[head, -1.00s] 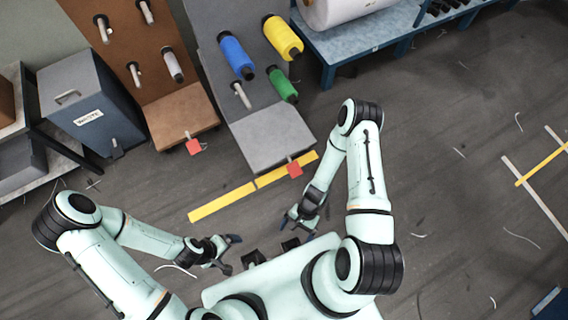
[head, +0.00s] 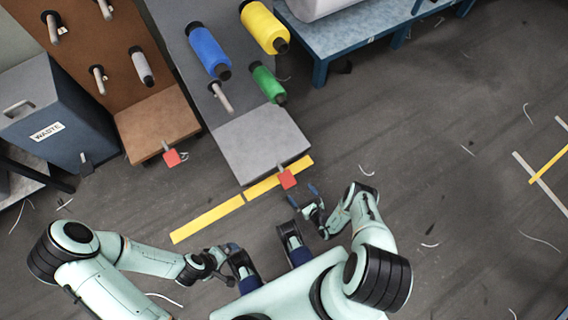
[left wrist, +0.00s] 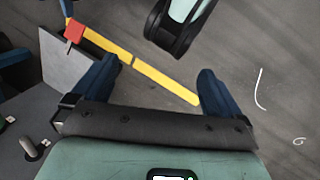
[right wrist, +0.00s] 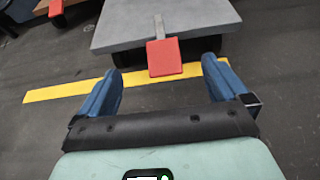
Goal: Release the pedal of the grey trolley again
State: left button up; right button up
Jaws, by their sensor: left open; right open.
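The grey trolley (head: 262,140) stands ahead of me with bobbins on its pegs. Its red pedal (head: 287,179) sticks out from its near edge, over the yellow floor line. In the right wrist view the pedal (right wrist: 164,58) lies ahead, between the two blue fingers. My right gripper (head: 305,196) is open and empty, just short of the pedal and apart from it. My left gripper (head: 232,262) is open and empty, low and to the left, away from the trolley. The left wrist view also shows the pedal (left wrist: 75,32) at the upper left.
A brown trolley (head: 157,122) with its own red pedal (head: 172,157) stands to the left. A waste bin (head: 62,118) is beyond it. A blue table (head: 345,40) with a white roll stands behind at the right. Floor to the right is mostly clear.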

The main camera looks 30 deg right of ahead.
jog(key=b, duration=0.2)
send_near(287, 179)
jog(key=b+x, duration=0.5)
jog(key=x, duration=0.4)
jog(key=shift+f, duration=0.2)
jog(key=shift+w+f, duration=0.15)
jog(key=shift+w, duration=0.4)
pick_arm(q)
jog(key=w+a+f+t+y, duration=0.1)
jog(key=w+a+f, duration=0.3)
jog(key=w+f, duration=0.5)
jog(key=shift+f+n+t, duration=0.15)
jog(key=shift+n+t, duration=0.15)
jog(key=shift+t, duration=0.5)
